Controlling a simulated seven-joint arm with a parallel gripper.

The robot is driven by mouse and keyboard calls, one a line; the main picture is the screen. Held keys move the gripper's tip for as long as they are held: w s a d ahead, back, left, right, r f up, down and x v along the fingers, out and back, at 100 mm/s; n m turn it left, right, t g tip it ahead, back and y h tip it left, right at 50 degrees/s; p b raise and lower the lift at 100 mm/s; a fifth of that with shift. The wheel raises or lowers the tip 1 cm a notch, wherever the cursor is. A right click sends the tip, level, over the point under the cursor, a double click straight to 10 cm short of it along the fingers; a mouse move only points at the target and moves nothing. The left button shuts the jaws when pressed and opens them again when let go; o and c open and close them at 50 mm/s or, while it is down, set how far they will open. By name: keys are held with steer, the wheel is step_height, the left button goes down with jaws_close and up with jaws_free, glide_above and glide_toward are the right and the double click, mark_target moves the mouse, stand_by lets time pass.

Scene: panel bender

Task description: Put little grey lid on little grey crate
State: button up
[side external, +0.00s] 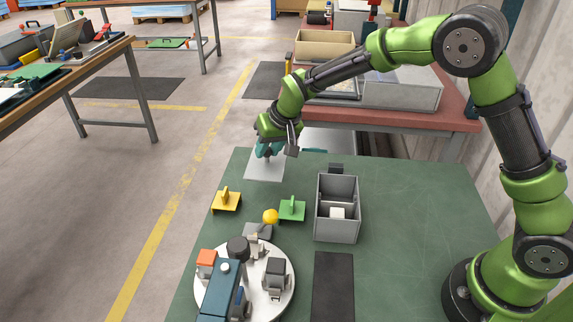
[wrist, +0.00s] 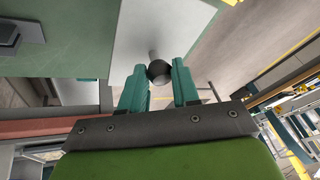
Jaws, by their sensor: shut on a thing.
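The little grey lid (side external: 265,171) is a flat light-grey plate near the far left corner of the green table. My gripper (side external: 270,150) is over it, its teal fingers shut on the lid's knob. In the wrist view the round dark knob (wrist: 159,72) sits between the fingertips, on a short stem above the lid plate (wrist: 140,25). I cannot tell whether the plate touches the table. The little grey crate (side external: 325,228) stands right of and nearer than the lid, open on top. It has a divider and a white block inside.
A yellow bracket (side external: 226,201), a green bracket (side external: 292,209) and a yellow ball (side external: 270,216) lie left of the crate. A round white turntable (side external: 284,292) with several parts is at the front. A dark mat (side external: 333,285) lies before the crate. A small dark object (side external: 336,168) is behind it.

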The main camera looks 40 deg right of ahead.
mark_target(270, 150)
steer(key=r, duration=0.7)
steer(key=shift+s+d, duration=0.1)
steer(key=shift+s, duration=0.1)
steer(key=s+d+r, duration=0.2)
steer(key=s, duration=0.5)
steer(key=s+d+r, duration=0.2)
steer(key=s+r, duration=0.1)
steer(key=s, duration=0.4)
steer(key=s+f, duration=0.5)
steer(key=f, duration=0.5)
steer(key=shift+s+d, duration=0.2)
steer(key=shift+d, duration=0.15)
steer(key=shift+f, duration=0.3)
steer(key=o, duration=1.3)
